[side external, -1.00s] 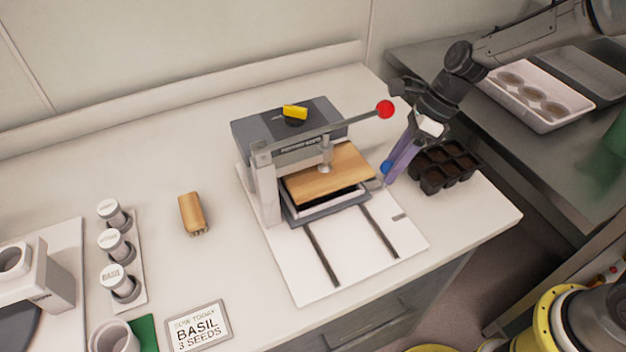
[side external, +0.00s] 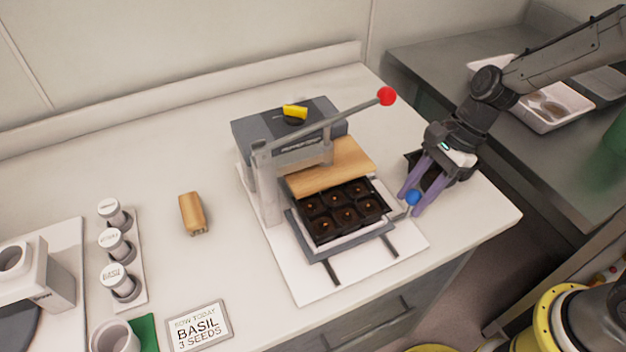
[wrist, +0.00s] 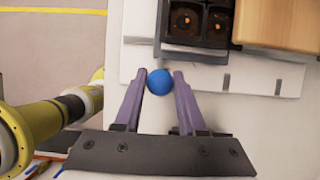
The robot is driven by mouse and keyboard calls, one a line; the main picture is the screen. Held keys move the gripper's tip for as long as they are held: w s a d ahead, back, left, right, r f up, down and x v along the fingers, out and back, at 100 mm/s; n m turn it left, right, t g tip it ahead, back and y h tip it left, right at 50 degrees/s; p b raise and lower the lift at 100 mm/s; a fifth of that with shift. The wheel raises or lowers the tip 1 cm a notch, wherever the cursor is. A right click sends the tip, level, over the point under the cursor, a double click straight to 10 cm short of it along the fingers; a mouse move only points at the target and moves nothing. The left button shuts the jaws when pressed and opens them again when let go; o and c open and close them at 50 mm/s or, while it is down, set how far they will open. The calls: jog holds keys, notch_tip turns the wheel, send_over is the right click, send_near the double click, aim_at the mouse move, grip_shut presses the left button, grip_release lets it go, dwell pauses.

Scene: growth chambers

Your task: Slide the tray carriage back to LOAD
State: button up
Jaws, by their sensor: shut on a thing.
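The tray carriage (side external: 384,230) is a grey frame on two dark rails, holding a black cell tray (side external: 343,210) with brown soil in its cells. It stands partly out from under the wooden press plate (side external: 335,164). My gripper (side external: 415,200) is at the carriage's right side, with its purple fingers shut on the blue knob (side external: 412,197). In the wrist view the blue knob (wrist: 160,82) sits between the two fingertips, with a corner of the cell tray (wrist: 197,22) above it.
The press lever ends in a red ball (side external: 387,96) above the carriage. A second dark tray (side external: 418,163) is partly hidden behind my gripper. A seed sign (side external: 198,327), wooden-handled tool (side external: 192,213) and seed vials (side external: 115,245) stand left. The rails' front ends are clear.

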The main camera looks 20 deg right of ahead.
aim_at(420, 238)
jog(key=shift+s+r, duration=0.1)
jog(key=shift+s, duration=2.15)
jog(key=o, duration=0.9)
notch_tip(420, 238, up, 8)
